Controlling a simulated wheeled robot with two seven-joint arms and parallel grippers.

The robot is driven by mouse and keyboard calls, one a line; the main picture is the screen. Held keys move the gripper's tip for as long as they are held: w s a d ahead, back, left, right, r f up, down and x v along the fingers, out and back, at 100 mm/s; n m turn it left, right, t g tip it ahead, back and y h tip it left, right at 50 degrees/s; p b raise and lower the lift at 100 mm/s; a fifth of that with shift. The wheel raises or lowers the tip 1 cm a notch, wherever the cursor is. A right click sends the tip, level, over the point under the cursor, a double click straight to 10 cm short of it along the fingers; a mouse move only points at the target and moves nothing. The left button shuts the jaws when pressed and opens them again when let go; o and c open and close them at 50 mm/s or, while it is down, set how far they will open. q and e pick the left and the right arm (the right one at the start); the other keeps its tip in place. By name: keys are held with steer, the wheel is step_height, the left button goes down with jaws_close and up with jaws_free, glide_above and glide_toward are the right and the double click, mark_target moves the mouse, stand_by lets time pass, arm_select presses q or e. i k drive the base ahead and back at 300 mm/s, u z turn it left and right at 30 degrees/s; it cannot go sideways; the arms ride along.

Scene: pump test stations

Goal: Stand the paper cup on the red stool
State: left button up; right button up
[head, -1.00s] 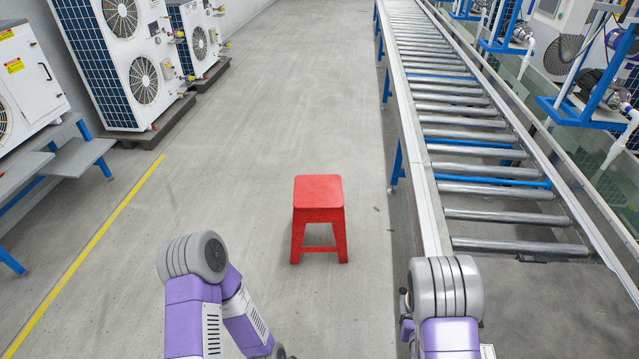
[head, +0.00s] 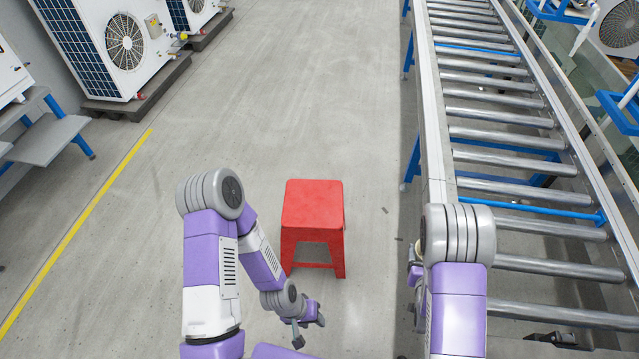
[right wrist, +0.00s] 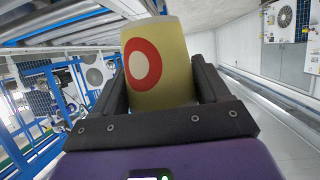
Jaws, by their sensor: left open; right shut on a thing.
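The red stool (head: 313,205) stands on the floor in front of me, its square top bare. The paper cup (right wrist: 158,62), pale yellow with a red ring and white centre, is between the fingers of my right gripper (right wrist: 160,85) in the right wrist view. That gripper is shut on the cup. In the head view my right arm hides most of the cup and gripper; only a small pale edge shows beside the arm. My left gripper (head: 310,328) is open and empty, low in front of the stool's near side.
A roller conveyor (head: 432,150) runs along the right, with clear floor between it and the stool. White fan units (head: 125,45) and a grey step bench (head: 45,138) stand at the left, beyond a yellow floor line (head: 75,230).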

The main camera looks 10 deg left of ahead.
mark_target(325, 210)
steer(key=i, duration=1.05)
steer(key=u, duration=1.75)
